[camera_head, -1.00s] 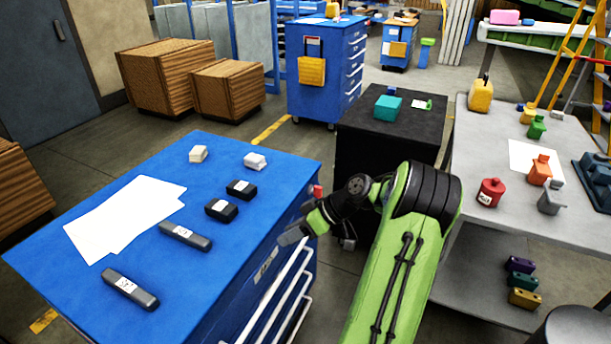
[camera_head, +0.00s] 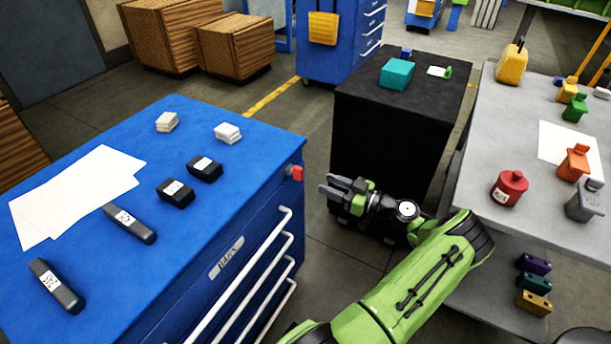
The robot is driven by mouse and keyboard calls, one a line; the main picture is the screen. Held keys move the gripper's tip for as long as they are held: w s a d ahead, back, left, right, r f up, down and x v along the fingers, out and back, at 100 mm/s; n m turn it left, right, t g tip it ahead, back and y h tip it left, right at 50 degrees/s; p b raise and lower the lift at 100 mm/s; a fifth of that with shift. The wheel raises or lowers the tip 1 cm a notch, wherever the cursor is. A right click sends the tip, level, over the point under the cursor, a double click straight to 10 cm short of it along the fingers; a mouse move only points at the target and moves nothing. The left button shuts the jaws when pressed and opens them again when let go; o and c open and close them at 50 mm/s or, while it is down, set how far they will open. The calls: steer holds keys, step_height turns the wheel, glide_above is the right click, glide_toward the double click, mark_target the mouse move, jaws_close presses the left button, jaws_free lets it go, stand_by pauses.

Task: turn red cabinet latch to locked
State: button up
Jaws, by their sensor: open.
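The red latch (camera_head: 296,173) sits at the upper right corner of the blue cabinet (camera_head: 225,255), just under the top's edge. It is small here, and I cannot tell how it is turned. My gripper (camera_head: 331,191) is to the right of the latch, a little lower in the picture and apart from it. The gripper is open and empty, with its fingers pointing left towards the cabinet side. Nothing hides the latch.
White drawer handles (camera_head: 248,262) stick out of the cabinet front. A black cabinet (camera_head: 391,130) with a teal box (camera_head: 397,74) stands behind my gripper. A grey table (camera_head: 470,215) with bottles is on the right. Floor shows between them.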

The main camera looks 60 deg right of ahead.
mark_target(302, 174)
steer(key=w, duration=0.5)
steer(key=w+a+b, duration=0.1)
steer(key=w, duration=0.2)
steer(key=shift+w, duration=0.2)
jaws_close()
